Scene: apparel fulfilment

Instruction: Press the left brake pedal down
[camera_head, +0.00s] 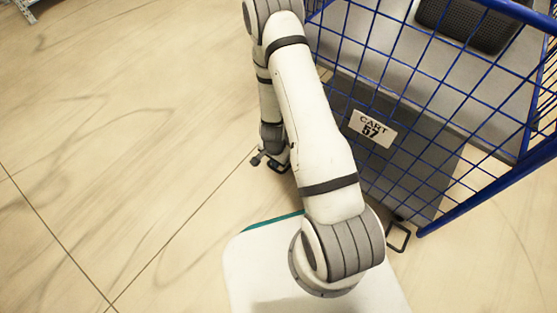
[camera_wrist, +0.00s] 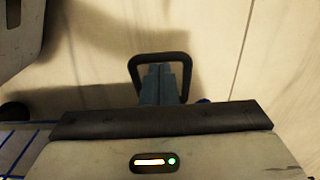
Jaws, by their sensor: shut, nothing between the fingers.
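The left brake pedal is a black wire loop; it shows in the wrist view (camera_wrist: 160,57) and low at the cart's left corner in the head view (camera_head: 279,167). My gripper (camera_wrist: 160,70) is shut and empty, with its blue-grey fingertips over the opening of the loop. Whether the fingers touch the pedal or hang above it, I cannot tell. In the head view my wrist points down just above this pedal, and the fingers are hard to make out. A second pedal loop (camera_head: 398,237) is at the cart's near right corner.
The blue wire cart (camera_head: 440,110) stands on the right, with a grey lower panel and a "CART 57" label (camera_head: 371,128). A dark textured item (camera_head: 470,22) shows inside it. The tiled floor (camera_head: 120,130) on the left is clear.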

